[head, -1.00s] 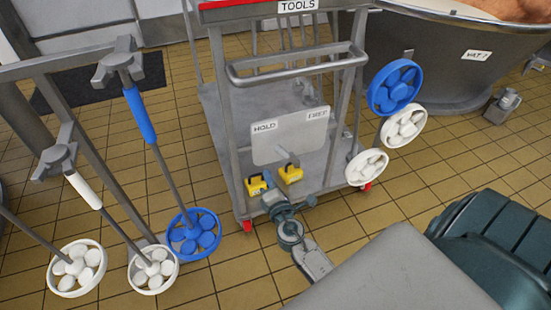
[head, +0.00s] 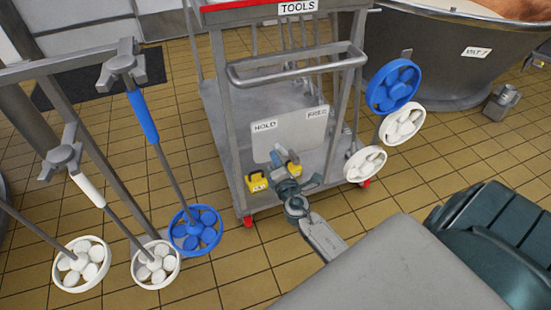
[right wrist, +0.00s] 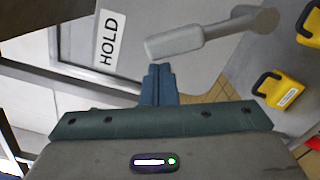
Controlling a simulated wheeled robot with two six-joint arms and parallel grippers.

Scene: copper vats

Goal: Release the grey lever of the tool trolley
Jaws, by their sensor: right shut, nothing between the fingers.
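The tool trolley (head: 228,120) stands in the middle of the head view. Its pale plate (head: 262,146) carries a HOLD label (head: 265,126) on the left and a FREE label (head: 316,113) on the right. The grey lever (right wrist: 195,38) shows best in the right wrist view, standing out in front of the plate; in the head view it is small and partly hidden by my gripper. My right gripper (right wrist: 158,84) is shut and empty. Its tips are close to the lever's handle end, on the HOLD side; contact cannot be told. My left gripper is out of view.
Blue (head: 392,90) and white (head: 402,125) wheels stick out on the trolley's right. A rack with long-handled wheel-ended tools (head: 195,230) stands at left, a vat (head: 435,60) at back right.

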